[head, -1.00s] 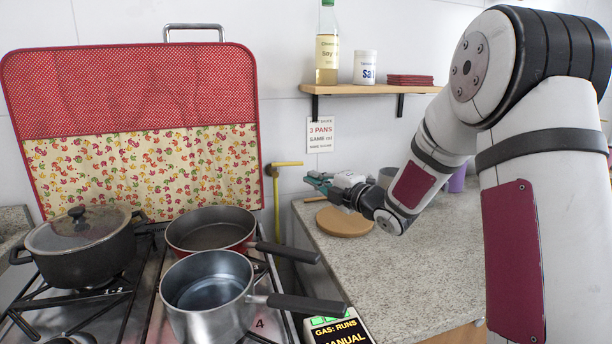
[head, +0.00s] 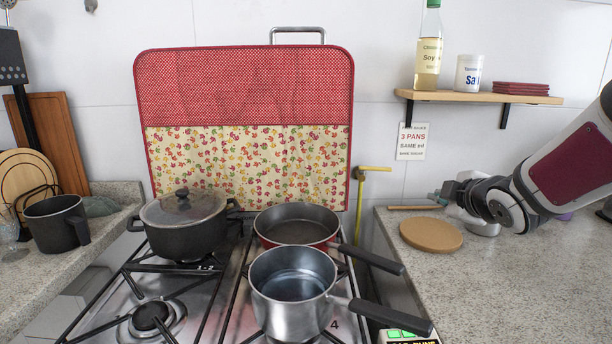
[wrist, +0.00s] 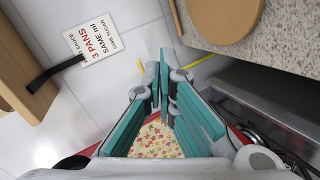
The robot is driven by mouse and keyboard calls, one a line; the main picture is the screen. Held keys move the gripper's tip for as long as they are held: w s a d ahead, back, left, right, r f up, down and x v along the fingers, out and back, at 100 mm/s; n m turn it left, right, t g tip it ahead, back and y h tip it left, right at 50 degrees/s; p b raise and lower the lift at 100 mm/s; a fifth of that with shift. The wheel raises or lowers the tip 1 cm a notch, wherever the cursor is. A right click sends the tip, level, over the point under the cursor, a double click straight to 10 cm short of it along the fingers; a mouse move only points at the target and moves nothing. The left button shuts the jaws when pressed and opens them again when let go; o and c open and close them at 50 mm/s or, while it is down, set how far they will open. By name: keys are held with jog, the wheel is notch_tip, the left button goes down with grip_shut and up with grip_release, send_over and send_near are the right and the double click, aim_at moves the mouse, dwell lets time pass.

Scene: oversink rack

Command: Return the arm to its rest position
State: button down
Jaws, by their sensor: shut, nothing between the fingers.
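My gripper (head: 438,197) is at the right of the head view, above the back of the right counter, just behind and above the round cork board (head: 431,234). In the wrist view its teal fingers (wrist: 163,75) are together with nothing between them. My forearm comes in from the right edge; the rest of my arm is out of the picture.
A steel saucepan (head: 291,284), a red pan (head: 297,226) and a lidded black pot (head: 184,222) stand on the stove; two handles point right towards the counter. A wooden shelf (head: 478,97) with a bottle hangs above. The counter's right front (head: 520,290) is clear.

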jog(key=s+a+f+m+g, duration=0.25)
jog(key=s+m+g, duration=0.2)
jog(key=s, duration=0.95)
jog(key=s+a+f+m+g, duration=0.1)
jog(key=s+a+m+g, duration=0.35)
jog(key=s, duration=0.95)
jog(key=s+a+f+m+g, duration=0.1)
jog(key=s+a+m+g, duration=0.3)
jog(key=s, duration=0.9)
notch_tip(320, 180, up, 16)
jog(key=d+t+p, duration=0.1)
jog(key=t+p, duration=0.3)
jog(key=p, duration=1)
jog(key=shift+d+f+m+p, duration=0.15)
jog(key=shift+f+m+p, duration=0.05)
jog(key=shift+m+p, duration=0.2)
